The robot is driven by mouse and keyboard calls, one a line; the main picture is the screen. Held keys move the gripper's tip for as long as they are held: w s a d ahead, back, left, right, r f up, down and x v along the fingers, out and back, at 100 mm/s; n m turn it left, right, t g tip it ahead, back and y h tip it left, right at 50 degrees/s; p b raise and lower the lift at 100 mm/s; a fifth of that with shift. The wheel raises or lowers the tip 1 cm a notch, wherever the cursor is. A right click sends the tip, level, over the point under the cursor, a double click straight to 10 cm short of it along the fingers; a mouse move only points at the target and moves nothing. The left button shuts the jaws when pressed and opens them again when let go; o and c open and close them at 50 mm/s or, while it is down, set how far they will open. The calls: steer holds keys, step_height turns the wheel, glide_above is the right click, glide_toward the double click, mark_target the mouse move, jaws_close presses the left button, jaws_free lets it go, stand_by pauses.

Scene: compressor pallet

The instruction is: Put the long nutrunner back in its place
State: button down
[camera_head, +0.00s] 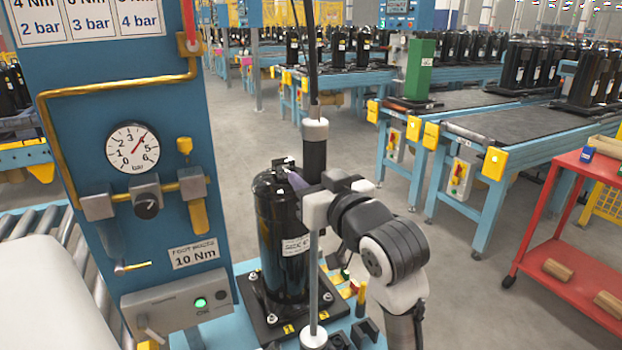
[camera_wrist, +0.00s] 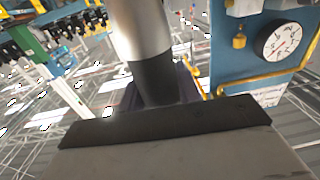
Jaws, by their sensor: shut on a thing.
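The long nutrunner (camera_head: 315,155) stands upright near the middle of the head view. It has a pale top collar, a dark body and a long thin grey shaft, with a pale round piece at its lower end. A dark cable or hose runs up from its top. My gripper (camera_head: 305,190) is shut on its body from the side. In the wrist view the nutrunner (camera_wrist: 145,45) shows as a silver and black cylinder against my gripper (camera_wrist: 155,100). My gripper hides part of the body. I cannot make out its storage place for certain.
A black compressor (camera_head: 277,235) stands bolted on the pallet (camera_head: 247,312), close behind and left of the nutrunner. A blue panel (camera_head: 150,240) with a gauge (camera_head: 133,149) rises at left. A red cart (camera_head: 575,255) and conveyors (camera_head: 480,120) stand at right, with open floor between.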

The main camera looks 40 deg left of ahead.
steer(key=shift+f, duration=0.15)
steer(key=c, duration=1)
jaws_free()
steer(key=shift+o, duration=0.5)
steer(key=shift+f, duration=0.15)
steer(key=b+v, duration=0.5)
steer(key=v, duration=0.9)
steer(key=shift+r+b, duration=0.2)
steer(key=shift+b, duration=0.15)
steer(key=shift+a, duration=0.1)
